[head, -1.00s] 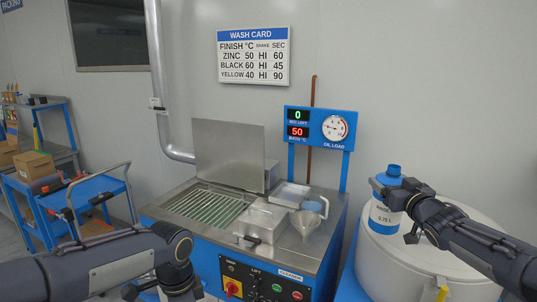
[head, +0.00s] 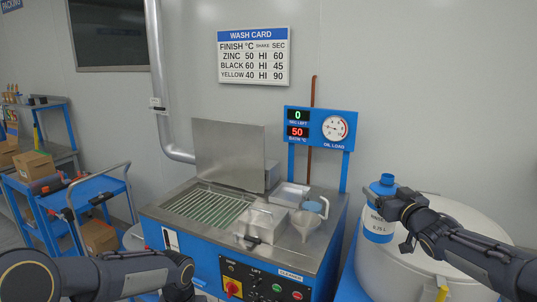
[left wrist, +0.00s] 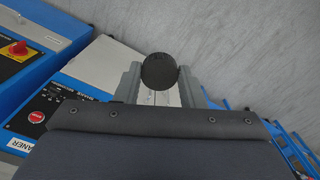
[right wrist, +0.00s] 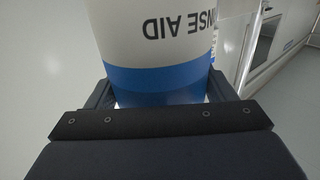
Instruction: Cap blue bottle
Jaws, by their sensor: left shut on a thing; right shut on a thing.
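The blue-and-white bottle (head: 378,222) is upright in the head view, at the left edge of the white drum. Its blue top (head: 386,180) narrows to a neck; whether the mouth is open cannot be told. My right gripper (head: 390,208) is shut on the bottle; the right wrist view shows its white body and blue band (right wrist: 158,78) between the fingers, with upside-down lettering. My left gripper (left wrist: 159,84) is shut on a round dark cap (left wrist: 159,70) in the left wrist view.
The white drum (head: 458,218) stands at right. A blue cart (head: 75,204) stands at left.

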